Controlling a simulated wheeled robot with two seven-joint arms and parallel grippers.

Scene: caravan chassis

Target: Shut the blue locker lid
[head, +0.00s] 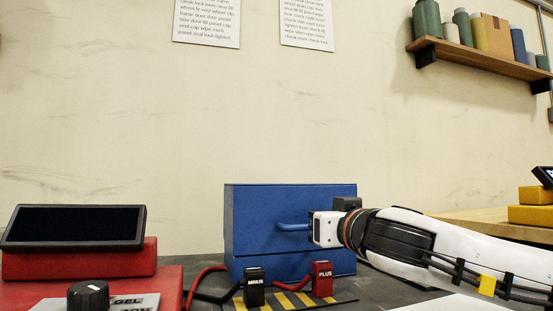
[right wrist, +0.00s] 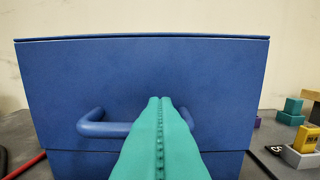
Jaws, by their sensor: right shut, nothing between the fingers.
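The blue locker (head: 245,262) stands on the dark bench, in the middle of the head view. Its blue lid (head: 270,205) shows as a broad, upright-looking panel above the lower body, with a seam between them; it fills much of the right wrist view (right wrist: 80,75). I cannot tell how far the lid stands from shut. A blue bar handle (right wrist: 98,128) sticks out of the panel. My right gripper (right wrist: 160,98) is shut and empty, its teal fingers pointing at the panel and covering the handle's middle. Whether they touch is unclear. My left gripper is out of view.
Black MINUS (head: 254,288) and red PLUS (head: 322,278) connectors with cables stand before the locker on a striped strip. A red unit with a dark screen (head: 75,226) and a black knob (head: 88,295) is at left. Small blocks (right wrist: 305,138) lie right of the locker.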

